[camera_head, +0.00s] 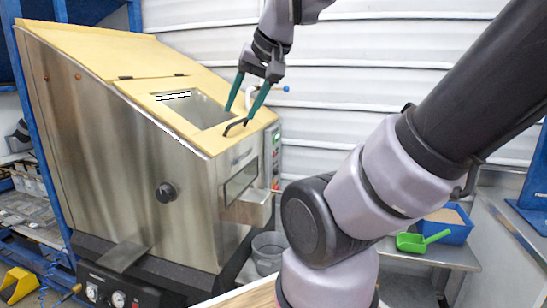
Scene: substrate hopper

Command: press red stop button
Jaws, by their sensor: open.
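A narrow control panel (275,158) is on the right side of the steel hopper (130,140), with a small green patch near its top. A small red spot (276,184) low on the panel looks like the red stop button, but it is too small to be sure. My gripper (239,114) has two teal fingers spread apart with nothing between them. In the picture it is up and to the left of the panel, over the right edge of the hopper's top opening. I cannot tell whether the fingertips touch the lid.
A black handle (235,126) is by the opening, near my fingertips. A blue bin (449,226) and green scoop (420,239) are on the bench at right.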

